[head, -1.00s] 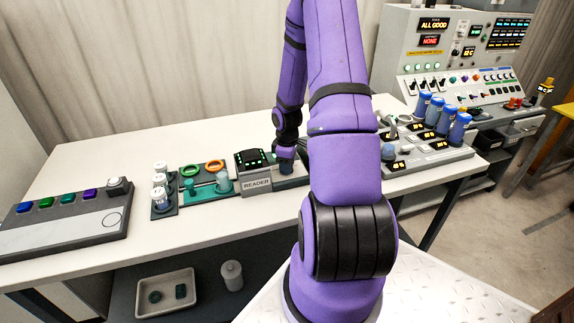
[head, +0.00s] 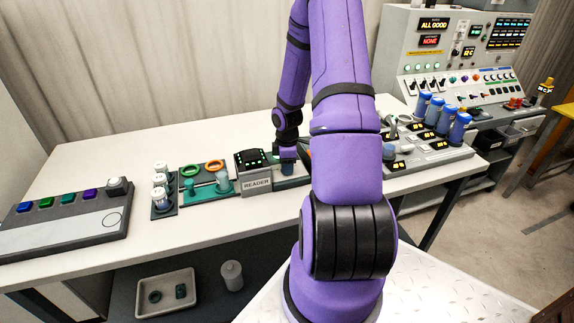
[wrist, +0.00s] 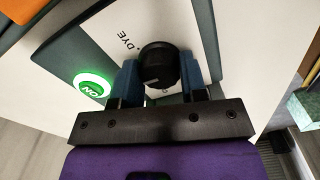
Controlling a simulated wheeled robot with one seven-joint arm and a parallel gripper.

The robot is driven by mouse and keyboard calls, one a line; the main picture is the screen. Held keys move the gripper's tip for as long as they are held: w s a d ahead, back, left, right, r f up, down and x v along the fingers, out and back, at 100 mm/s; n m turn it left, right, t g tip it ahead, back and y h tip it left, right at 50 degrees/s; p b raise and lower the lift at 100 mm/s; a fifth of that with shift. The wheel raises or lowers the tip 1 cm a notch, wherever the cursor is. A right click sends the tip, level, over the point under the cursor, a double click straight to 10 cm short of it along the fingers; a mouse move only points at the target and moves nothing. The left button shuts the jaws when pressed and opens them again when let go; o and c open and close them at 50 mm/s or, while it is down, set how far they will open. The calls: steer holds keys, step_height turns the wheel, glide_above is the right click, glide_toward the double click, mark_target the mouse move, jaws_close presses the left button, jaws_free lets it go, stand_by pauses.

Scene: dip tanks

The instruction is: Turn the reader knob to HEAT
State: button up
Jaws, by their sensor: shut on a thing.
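The reader knob (wrist: 158,60) is a round black knob with a pale pointer mark, on a white plate printed DYE (wrist: 131,38). In the wrist view the pointer mark lies on the knob's lower left part, and no HEAT label can be read. My gripper (wrist: 160,80) has its two blue fingers on either side of the knob and is shut on it. In the head view my gripper (head: 288,167) is down just right of the block labelled READER (head: 257,184), which has a dark display with green lights. The knob is hidden there.
A lit green ON button (wrist: 93,89) sits left of the knob. Left of the reader are green and orange rings and several white-capped bottles (head: 160,180).

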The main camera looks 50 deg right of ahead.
steer(key=o, duration=0.9)
step_height(320, 180, up, 11)
steer(key=shift+f, duration=0.1)
stand_by(0.5)
steer(key=a+r+m+t+h, duration=0.15)
steer(key=a+r+m, duration=0.25)
steer(key=a+r, duration=1.25)
steer(key=s+a+r+m+t, duration=0.1)
steer(key=s+a+r, duration=0.3)
steer(key=s+a+r+m+t+y, duration=0.1)
steer(key=s+a+r, duration=0.3)
steer(key=s+a, duration=0.1)
steer(key=s+a+r+m+t, duration=0.1)
steer(key=s+a+r+m, duration=0.1)
steer(key=s+a+r, duration=0.2)
steer(key=shift+s+a+r+t+y, duration=0.25)
steer(key=shift+s+a+t, duration=0.1)
steer(key=shift+s+a, duration=0.3)
